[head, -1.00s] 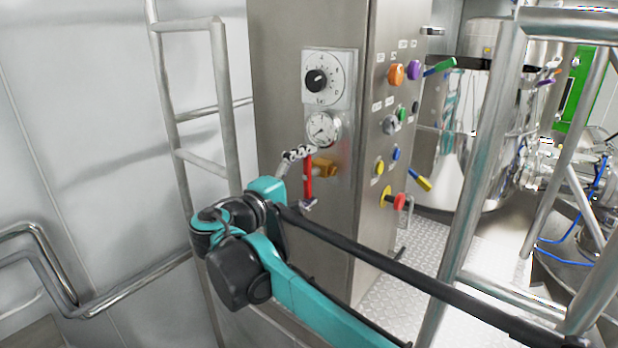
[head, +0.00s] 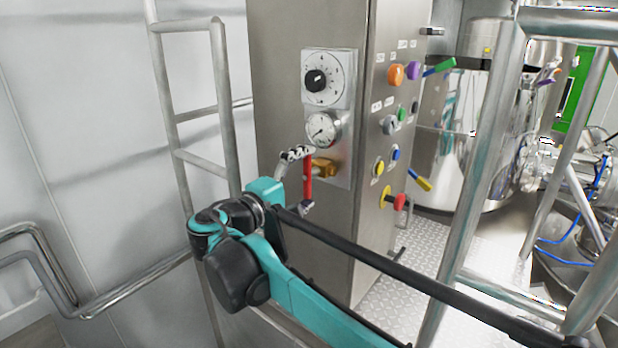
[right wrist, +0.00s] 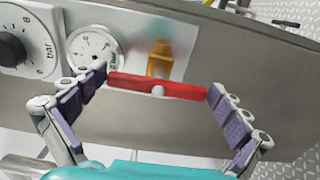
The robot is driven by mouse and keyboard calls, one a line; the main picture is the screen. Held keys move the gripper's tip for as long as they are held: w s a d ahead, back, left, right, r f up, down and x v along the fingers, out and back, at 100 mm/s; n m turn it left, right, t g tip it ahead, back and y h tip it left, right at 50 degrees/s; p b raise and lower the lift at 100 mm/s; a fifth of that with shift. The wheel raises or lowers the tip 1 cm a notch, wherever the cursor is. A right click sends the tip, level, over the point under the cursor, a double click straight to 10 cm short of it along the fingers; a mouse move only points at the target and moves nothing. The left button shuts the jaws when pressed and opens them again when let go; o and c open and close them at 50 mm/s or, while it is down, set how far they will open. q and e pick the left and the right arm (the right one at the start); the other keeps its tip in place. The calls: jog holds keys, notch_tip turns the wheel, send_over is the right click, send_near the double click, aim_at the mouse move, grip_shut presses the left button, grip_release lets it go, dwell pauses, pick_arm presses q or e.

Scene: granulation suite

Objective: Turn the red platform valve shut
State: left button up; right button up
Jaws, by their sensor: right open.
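The red valve lever (head: 308,179) hangs upright in the head view, beside its brass valve body (head: 325,167) on the steel cabinet's front. My right gripper (head: 302,181) is open at the lever, one finger near its top and one near its bottom. In the right wrist view the red lever (right wrist: 180,88) lies crosswise between the two fingers of my right gripper (right wrist: 158,82), with a fingertip close to each end. I cannot tell whether the fingers touch it. The brass body (right wrist: 159,60) shows just beyond it. My left gripper is out of view.
A pressure gauge (head: 322,129) and a black dial (head: 316,80) sit above the valve. Buttons and a red knob (head: 399,202) are on the cabinet's side face. Metal rails (head: 222,110) stand left, and a railing post (head: 480,180) stands right.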

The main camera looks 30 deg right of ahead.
jog(key=v, duration=1.1)
jog(key=shift+s+a, duration=0.15)
jog(key=shift+a, duration=0.15)
jog(key=s+d+f+g+y+b, duration=0.1)
jog(key=s+d+f+y+b, duration=0.3)
jog(key=f, duration=0.8)
jog(key=f+y+b, duration=0.1)
jog(key=f+b, duration=0.6)
jog(key=f, duration=0.5)
jog(key=s+d+f+g+y+b, duration=0.1)
jog(key=s+f+y+b, duration=0.3)
jog(key=f, duration=0.7)
jog(key=s+a+f+m+y+b, duration=0.1)
jog(key=f+b, duration=0.4)
jog(key=f, duration=0.5)
jog(key=s+a+f+m+t+y+b, duration=0.1)
jog(key=a+f+y+b, duration=0.3)
jog(key=f, duration=0.6)
jog(key=s+a+f+m+t+y+b, duration=0.1)
jog(key=s+a+f+m+y+b, duration=0.1)
jog(key=f+b, duration=0.6)
notch_tip(320, 180, down, 2)
jog(key=shift+s+a+f+y, duration=0.1)
jog(key=shift+s+a+y, duration=0.2)
jog(key=shift+s+a, duration=0.35)
